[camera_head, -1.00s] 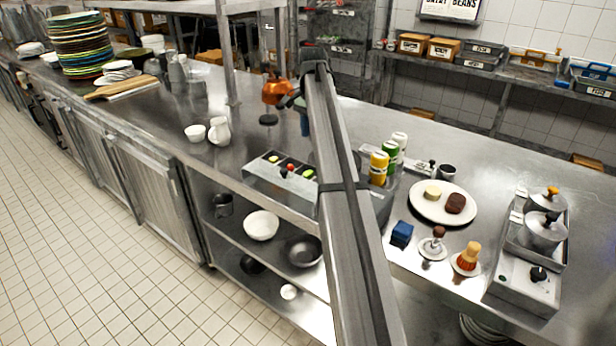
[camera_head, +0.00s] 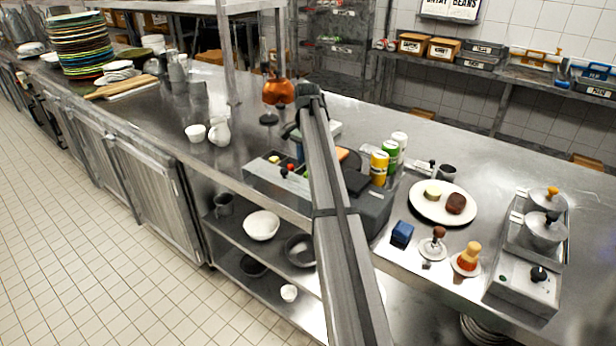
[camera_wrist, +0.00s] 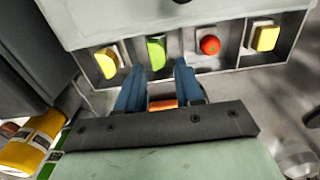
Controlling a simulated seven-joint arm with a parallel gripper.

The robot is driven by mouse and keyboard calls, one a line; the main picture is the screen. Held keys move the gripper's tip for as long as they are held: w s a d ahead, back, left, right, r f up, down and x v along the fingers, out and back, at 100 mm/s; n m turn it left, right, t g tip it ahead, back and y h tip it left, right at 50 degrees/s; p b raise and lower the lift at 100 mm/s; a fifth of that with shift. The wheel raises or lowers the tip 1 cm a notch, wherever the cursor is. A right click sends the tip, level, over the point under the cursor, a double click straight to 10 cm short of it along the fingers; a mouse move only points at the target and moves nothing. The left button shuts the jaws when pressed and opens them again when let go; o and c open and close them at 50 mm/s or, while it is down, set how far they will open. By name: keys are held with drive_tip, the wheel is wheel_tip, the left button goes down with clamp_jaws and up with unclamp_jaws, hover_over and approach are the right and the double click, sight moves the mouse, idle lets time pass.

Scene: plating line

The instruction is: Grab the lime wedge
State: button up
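The green lime wedge (camera_wrist: 156,52) sits in a compartment of a grey garnish tray (camera_wrist: 75,20) in the wrist view. My gripper (camera_wrist: 159,69) is open, its two blue fingers pointing at the lime wedge. The fingertips are just short of the wedge in the picture, one toward each side of it. Whether they touch it cannot be told. In the head view the tray (camera_head: 262,188) stands on the counter's front part, and my arm covers much of it, including the view of my fingers.
A yellow piece (camera_wrist: 105,63) lies left of the lime, a red round piece (camera_wrist: 209,44) and another yellow piece (camera_wrist: 265,38) to its right. Bottles (camera_head: 379,168) and a dark container (camera_head: 372,210) stand close on the right. A plate (camera_head: 425,208) lies beyond.

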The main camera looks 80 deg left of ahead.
drive_tip(key=shift+w+f, duration=0.15)
drive_tip(key=shift+f, duration=2.15)
drive_tip(key=c, duration=0.5)
drive_tip(key=shift+r, duration=0.15)
